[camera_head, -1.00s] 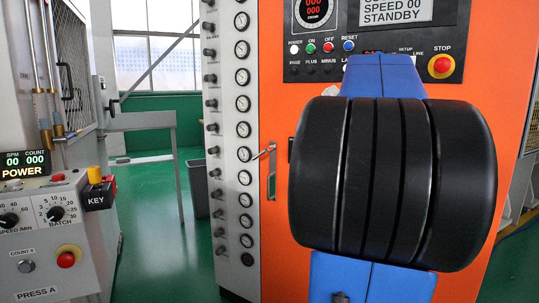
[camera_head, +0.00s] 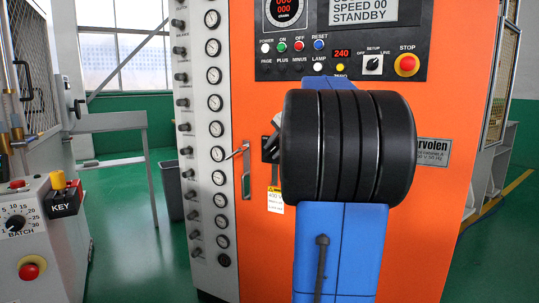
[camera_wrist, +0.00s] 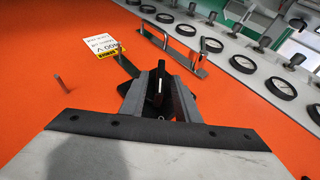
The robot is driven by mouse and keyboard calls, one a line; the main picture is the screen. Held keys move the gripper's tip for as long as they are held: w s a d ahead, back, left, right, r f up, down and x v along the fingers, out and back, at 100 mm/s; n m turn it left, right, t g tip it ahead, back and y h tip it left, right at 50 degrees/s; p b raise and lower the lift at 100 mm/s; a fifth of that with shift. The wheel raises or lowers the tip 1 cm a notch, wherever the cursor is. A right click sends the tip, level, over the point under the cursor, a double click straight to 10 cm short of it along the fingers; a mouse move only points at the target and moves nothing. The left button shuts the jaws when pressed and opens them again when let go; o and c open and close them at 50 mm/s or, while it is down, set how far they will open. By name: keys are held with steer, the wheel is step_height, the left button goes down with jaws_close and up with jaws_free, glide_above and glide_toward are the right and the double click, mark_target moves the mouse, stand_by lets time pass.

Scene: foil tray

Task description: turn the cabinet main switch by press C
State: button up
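The cabinet main switch (camera_head: 268,150) is a black part on the orange cabinet front, left of my arm and mostly hidden by it in the head view. In the wrist view its black handle (camera_wrist: 158,84) shows between my two grey fingers, with a dark plate behind. My gripper (camera_wrist: 158,92) is open, one finger on each side of the handle. I cannot tell whether either finger touches it. In the head view only a bit of my gripper (camera_head: 277,122) shows beside my black wrist joint.
A yellow-topped warning label (camera_head: 275,199) hangs below the switch. A metal door handle (camera_head: 243,165) is to its left, next to a grey column of gauges (camera_head: 216,128). A control panel (camera_head: 340,40) with a red STOP button (camera_head: 407,64) is above. A key box (camera_head: 64,199) stands at left.

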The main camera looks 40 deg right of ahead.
mark_target(272, 150)
steer(key=shift+x, duration=1.85)
jaws_close()
